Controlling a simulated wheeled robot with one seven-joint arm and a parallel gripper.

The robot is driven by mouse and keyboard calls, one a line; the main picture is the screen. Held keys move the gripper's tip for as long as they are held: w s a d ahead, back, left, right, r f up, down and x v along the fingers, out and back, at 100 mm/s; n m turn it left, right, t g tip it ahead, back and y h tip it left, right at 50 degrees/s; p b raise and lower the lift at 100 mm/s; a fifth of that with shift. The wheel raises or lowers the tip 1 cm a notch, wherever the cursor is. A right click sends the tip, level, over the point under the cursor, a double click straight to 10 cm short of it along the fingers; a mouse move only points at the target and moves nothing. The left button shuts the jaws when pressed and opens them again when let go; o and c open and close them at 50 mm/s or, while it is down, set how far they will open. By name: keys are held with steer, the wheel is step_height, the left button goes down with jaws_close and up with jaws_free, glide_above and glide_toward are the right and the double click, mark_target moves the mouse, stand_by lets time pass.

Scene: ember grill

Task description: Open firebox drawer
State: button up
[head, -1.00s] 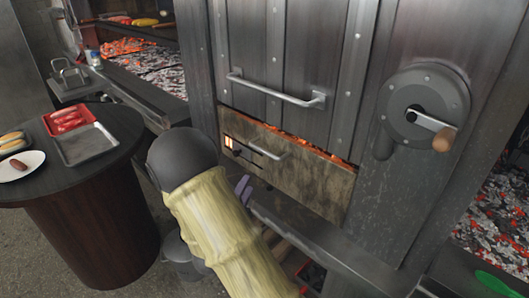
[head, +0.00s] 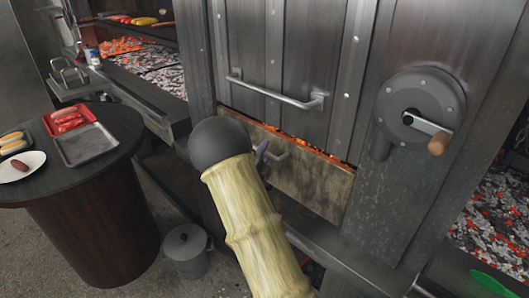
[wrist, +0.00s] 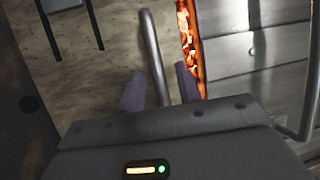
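The firebox drawer (head: 312,186) has a worn, tan front below the metal door, with glowing embers along its top edge. Its short metal bar handle (head: 279,155) shows just right of my gripper (head: 262,153) in the head view, where my arm hides the drawer's left part. In the wrist view, the drawer front (wrist: 95,50) lies left of the ember strip. The handle (wrist: 151,45) runs between the two purple fingers of my gripper (wrist: 159,72). The fingers are apart, with visible space on both sides of the bar. I cannot tell how deep the bar sits.
The metal door's long handle (head: 275,92) is above the drawer. A crank wheel (head: 420,105) with a wooden knob is at the right. A round dark table (head: 95,185) with trays stands at left, and a grey lidded bucket (head: 187,250) stands on the floor.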

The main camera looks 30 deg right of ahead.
steer(key=shift+w, duration=0.1)
jaws_close()
stand_by(0.4)
